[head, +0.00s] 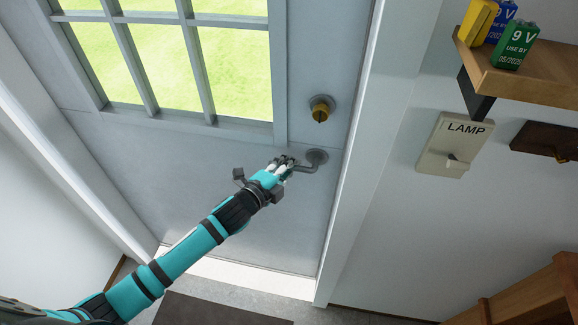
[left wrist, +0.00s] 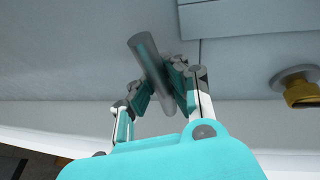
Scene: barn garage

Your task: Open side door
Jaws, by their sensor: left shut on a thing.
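The side door (head: 225,185) is grey with a windowed upper part, and it looks closed in its frame. Its grey lever handle (head: 313,163) sits near the door's right edge, below a brass lock knob (head: 321,109). My left gripper (head: 284,164) is shut on the handle's free end. In the left wrist view the handle (left wrist: 146,58) runs between the two fingers of the left gripper (left wrist: 160,88). The brass knob (left wrist: 302,93) shows at the right there. My right gripper is not in view.
To the right of the white door frame (head: 365,130) are a LAMP switch (head: 455,145) and a wooden shelf (head: 530,72) with several 9 V batteries. Wooden furniture (head: 535,295) stands at the lower right. A dark mat (head: 220,310) lies on the floor before the door.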

